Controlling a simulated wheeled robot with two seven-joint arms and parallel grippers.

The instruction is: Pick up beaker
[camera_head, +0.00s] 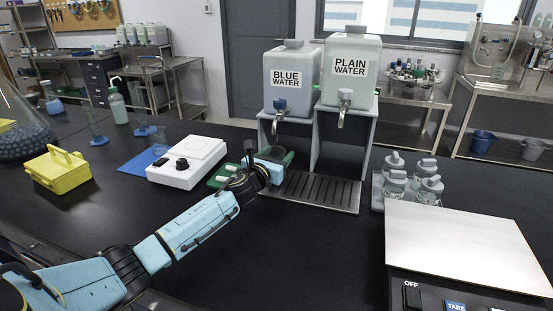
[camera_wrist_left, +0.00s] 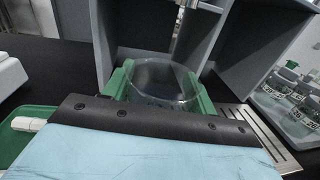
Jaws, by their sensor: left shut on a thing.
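A clear glass beaker (camera_wrist_left: 160,80) sits between the green fingers of my left gripper (camera_wrist_left: 162,92) in the left wrist view. The fingers press on it from both sides, and its round rim faces up. The gripper's dark body hides its lower part. In the head view my left gripper (camera_head: 284,158) is just in front of the dispenser stand, and the beaker cannot be made out there. My right gripper is not in view.
The stand with blue water (camera_head: 292,82) and plain water (camera_head: 350,72) tanks is close behind, its slotted drip tray (camera_head: 312,190) beside the gripper. A white stirrer plate (camera_head: 188,162) and green tray (camera_head: 222,177) are left. Bottles (camera_head: 428,190) and a scale (camera_head: 465,245) stand right.

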